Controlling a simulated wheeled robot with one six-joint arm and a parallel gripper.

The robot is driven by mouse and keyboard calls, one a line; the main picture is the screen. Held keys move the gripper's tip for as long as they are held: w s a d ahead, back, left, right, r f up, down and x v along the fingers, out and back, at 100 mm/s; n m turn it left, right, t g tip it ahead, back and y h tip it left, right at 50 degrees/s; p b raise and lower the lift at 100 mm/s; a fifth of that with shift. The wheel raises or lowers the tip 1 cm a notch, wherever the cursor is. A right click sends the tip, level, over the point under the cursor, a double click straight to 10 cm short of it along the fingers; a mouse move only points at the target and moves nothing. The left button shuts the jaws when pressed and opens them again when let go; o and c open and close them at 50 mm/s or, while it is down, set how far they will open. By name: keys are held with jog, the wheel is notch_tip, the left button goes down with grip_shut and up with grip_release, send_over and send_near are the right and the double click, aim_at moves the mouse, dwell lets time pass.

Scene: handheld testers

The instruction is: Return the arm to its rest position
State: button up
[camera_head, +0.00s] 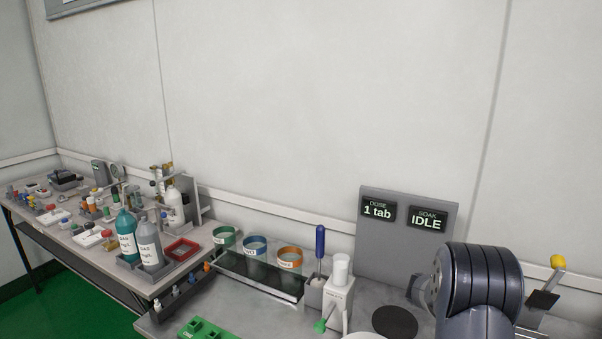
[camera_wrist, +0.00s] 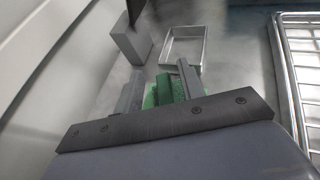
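My arm shows at the lower right of the head view as a dark ribbed joint (camera_head: 478,278); my gripper's fingers cannot be made out there. In the wrist view my gripper (camera_wrist: 160,78) has its two grey fingers spread apart. A green thing (camera_wrist: 166,92) shows between and beyond the fingers, partly hidden by them. I see no clear contact between it and the fingers.
The wrist view shows a grey block (camera_wrist: 131,46), a shallow metal tray (camera_wrist: 186,46) and a wire rack (camera_wrist: 300,70). In the head view, three labelled cups (camera_head: 256,248), a blue-handled tool (camera_head: 320,244), a white bottle (camera_head: 341,268), a display panel (camera_head: 404,228) and a black disc (camera_head: 395,322) stand on the bench.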

notch_tip(320, 180, down, 2)
jog(key=shift+f, duration=0.1)
jog(key=v, duration=1.2)
jog(key=shift+w+d+p, duration=0.1)
jog(key=shift+d+p, duration=0.05)
jog(key=shift+p, duration=0.2)
jog(key=x, duration=1.1)
jog(key=shift+b, duration=0.4)
jog(key=shift+d, duration=0.4)
notch_tip(320, 180, up, 10)
jog(key=p, duration=0.2)
jog(key=s+f+m+g, duration=0.1)
jog(key=s, duration=0.6)
jog(key=s+f+m+g+y+p, duration=0.1)
jog(key=s+m+g, duration=0.1)
jog(key=s, duration=0.6)
jog(key=s+a+f+m+g, duration=0.1)
jog(key=s, duration=0.6)
jog(key=shift+s+f+g+y, duration=0.1)
jog(key=shift+s+g+y, duration=0.05)
jog(key=shift+g+y, duration=0.25)
jog(key=w+d, duration=0.5)
jog(key=w, duration=0.4)
jog(key=shift+m+p, duration=0.3)
jog(key=shift+p, duration=0.1)
